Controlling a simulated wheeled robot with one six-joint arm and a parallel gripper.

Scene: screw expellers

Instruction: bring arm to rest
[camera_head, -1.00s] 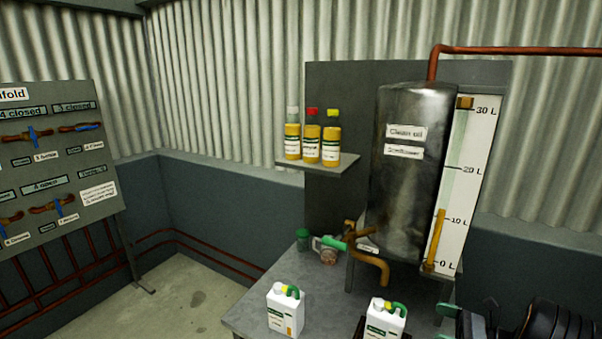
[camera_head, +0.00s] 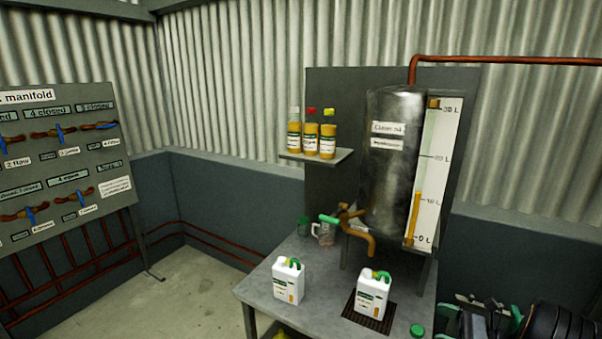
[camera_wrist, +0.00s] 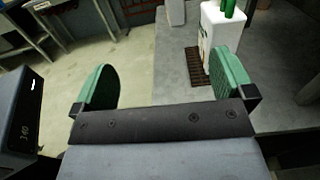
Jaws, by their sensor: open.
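My gripper (camera_wrist: 165,88) shows in the wrist view with its two green pads wide apart and nothing between them. In the head view, part of my dark arm and gripper shows at the lower right corner, with the fingertips unclear. In the wrist view, a white jug with a green handle (camera_wrist: 218,35) stands beyond the right pad, apart from it. The same jug (camera_head: 371,295) stands on a dark grate (camera_head: 367,318) on the table in the head view.
The grey table (camera_head: 262,290) also bears a second white jug (camera_head: 288,281) and a glass mug (camera_head: 324,235). The clean oil tank (camera_head: 392,170) with its tap (camera_head: 350,222) stands behind. A shelf (camera_head: 315,155) holds three bottles. The manifold board (camera_head: 70,165) is at left, with open floor before it.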

